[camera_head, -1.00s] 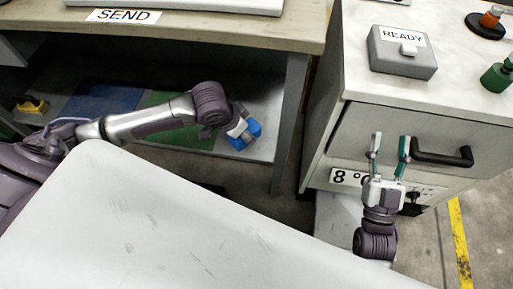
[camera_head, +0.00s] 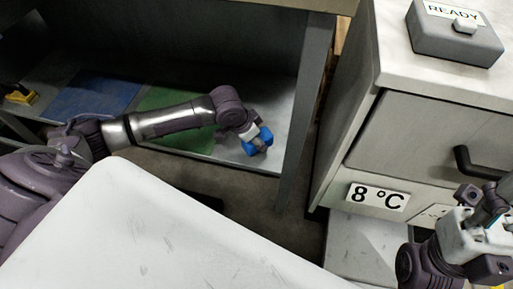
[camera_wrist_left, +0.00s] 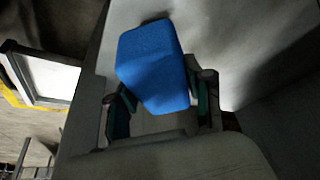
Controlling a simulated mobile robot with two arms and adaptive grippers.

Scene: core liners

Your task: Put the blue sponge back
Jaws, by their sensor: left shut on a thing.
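The blue sponge (camera_head: 262,139) shows at the end of my left arm in the head view, over the right part of the lower shelf (camera_head: 281,157). In the left wrist view the sponge (camera_wrist_left: 155,62) is a blue block between the fingers. My left gripper (camera_wrist_left: 160,108) is shut on it. In the head view the left gripper (camera_head: 254,136) partly covers the sponge. A blue mat (camera_head: 95,100) and a green mat (camera_head: 175,125) lie on the shelf. My right gripper (camera_head: 490,205) is at the lower right, in front of the drawer unit; its fingertips are not clear.
A yellow item (camera_head: 20,96) sits at the shelf's left end. The drawer unit (camera_head: 400,140) has a handle, an "8 °C" label (camera_head: 377,197) and a READY box (camera_head: 455,33) on top.

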